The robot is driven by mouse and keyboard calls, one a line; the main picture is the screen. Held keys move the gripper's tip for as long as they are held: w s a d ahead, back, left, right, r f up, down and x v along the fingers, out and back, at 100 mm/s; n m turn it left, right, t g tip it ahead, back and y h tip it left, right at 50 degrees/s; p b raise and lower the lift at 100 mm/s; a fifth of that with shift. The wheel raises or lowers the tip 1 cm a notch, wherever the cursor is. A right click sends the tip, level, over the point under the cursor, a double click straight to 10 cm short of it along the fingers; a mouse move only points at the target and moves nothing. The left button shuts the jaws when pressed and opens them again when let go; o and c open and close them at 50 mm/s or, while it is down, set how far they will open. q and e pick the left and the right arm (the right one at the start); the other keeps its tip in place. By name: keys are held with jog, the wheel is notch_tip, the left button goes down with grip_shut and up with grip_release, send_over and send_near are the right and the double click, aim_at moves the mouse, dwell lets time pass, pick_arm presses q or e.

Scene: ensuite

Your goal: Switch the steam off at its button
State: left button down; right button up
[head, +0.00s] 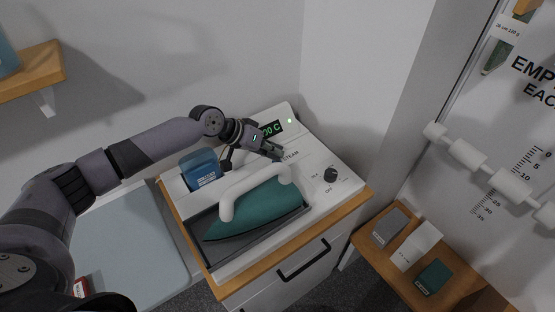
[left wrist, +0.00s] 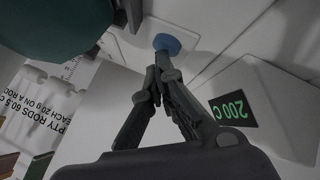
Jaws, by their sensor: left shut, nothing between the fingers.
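A word ending in "STEAM" is printed beside my left gripper (head: 273,153). In the left wrist view a round blue button (left wrist: 167,43) stands just beyond the fingertips of my left gripper (left wrist: 158,72). The gripper is shut and empty; whether it touches the button I cannot tell. In the head view the gripper hides the button. The display reads 200 C in the left wrist view (left wrist: 233,108). My right gripper is out of view.
A green iron (head: 262,212) with a white handle rests in the dark tray in front. A blue tank (head: 200,168) stands left of the gripper. A black knob (head: 330,174) sits to the right. A wooden shelf with small boxes (head: 434,276) is at lower right.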

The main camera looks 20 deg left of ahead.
pick_arm(q)
jog(key=shift+r+p, duration=0.55)
jog(key=shift+r, duration=0.25)
notch_tip(320, 180, up, 6)
jog(key=p, duration=0.5)
dwell(1.6)
